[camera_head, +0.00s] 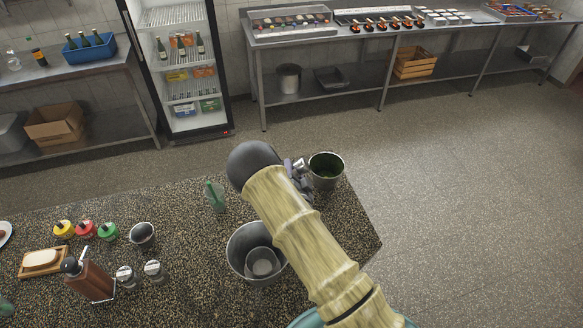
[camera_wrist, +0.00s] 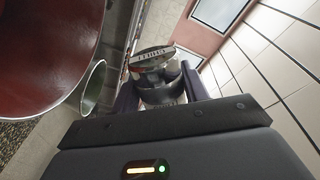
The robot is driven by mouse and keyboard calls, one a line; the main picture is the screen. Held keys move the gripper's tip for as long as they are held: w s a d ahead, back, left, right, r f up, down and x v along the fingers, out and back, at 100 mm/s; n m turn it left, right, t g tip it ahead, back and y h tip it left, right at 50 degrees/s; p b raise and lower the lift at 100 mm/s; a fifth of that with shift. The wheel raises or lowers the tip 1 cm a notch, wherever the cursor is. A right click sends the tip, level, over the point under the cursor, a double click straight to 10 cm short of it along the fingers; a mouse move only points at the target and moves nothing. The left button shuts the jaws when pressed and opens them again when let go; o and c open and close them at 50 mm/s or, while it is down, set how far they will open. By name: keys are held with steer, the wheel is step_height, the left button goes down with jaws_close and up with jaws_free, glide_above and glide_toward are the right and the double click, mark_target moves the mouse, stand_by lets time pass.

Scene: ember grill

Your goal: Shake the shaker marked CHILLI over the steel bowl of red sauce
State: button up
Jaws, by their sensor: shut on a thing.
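My gripper (camera_wrist: 160,88) is shut on a small shaker (camera_wrist: 152,57), which sits between its two dark fingers in the wrist view. The shaker's end carries dark lettering that looks like CHILLI. The steel bowl of red sauce (camera_wrist: 42,48) fills the left of the wrist view, to the left of the shaker and close to the camera. In the head view the held shaker (camera_head: 298,166) shows only in part beside my arm, near the counter's far right corner. I cannot pick out the red sauce there; my arm hides part of the counter.
A steel pot with green contents (camera_head: 326,171) stands just right of my gripper. Two other shakers (camera_head: 125,276) (camera_head: 153,270), a brown bottle (camera_head: 90,279) and coloured jars (camera_head: 86,230) stand left.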

step_height(320, 180, down, 2)
steer(key=shift+d+f+b, duration=0.1)
steer(key=shift+f+b, duration=0.1)
steer(key=shift+b, duration=0.25)
step_height(320, 180, up, 4)
steer(key=shift+f+p, duration=0.1)
steer(key=shift+p, duration=0.9)
steer(key=shift+r, duration=0.35)
